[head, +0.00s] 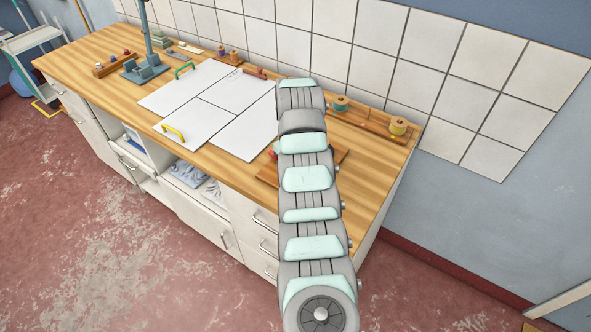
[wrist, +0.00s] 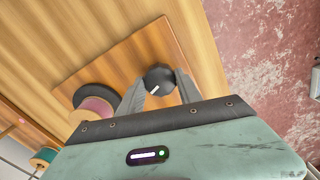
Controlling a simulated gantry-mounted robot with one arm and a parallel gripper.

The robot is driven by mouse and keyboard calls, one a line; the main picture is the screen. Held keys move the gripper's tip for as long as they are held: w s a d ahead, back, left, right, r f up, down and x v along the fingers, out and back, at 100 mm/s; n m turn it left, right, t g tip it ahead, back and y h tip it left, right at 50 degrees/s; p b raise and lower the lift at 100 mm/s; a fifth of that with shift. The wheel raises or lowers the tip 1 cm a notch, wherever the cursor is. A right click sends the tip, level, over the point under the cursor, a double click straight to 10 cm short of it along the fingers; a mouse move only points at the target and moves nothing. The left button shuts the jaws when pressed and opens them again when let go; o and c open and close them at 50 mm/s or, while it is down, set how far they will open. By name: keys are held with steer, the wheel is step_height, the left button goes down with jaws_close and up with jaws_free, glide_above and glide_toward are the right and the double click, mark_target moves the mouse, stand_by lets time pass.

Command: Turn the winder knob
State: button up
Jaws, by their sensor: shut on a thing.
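The winder knob (wrist: 159,79) is a round black knob with a white mark, seen in the wrist view on a brown wooden board (wrist: 125,56). My gripper (wrist: 160,88) has its two grey fingers on either side of the knob, shut on it. A pink spool (wrist: 97,108) with dark flanges stands on the same board, to the left of the fingers. In the head view my arm covers the knob and most of the board (head: 268,176).
A rail with a teal spool (head: 340,103) and a yellow spool (head: 398,126) stands at the counter's back right. The counter's front edge is close to the board.

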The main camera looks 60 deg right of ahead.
steer(key=o, duration=1.4)
steer(key=shift+c, duration=0.2)
step_height(320, 180, up, 11)
steer(key=shift+b, duration=0.35)
steer(key=shift+f, duration=0.1)
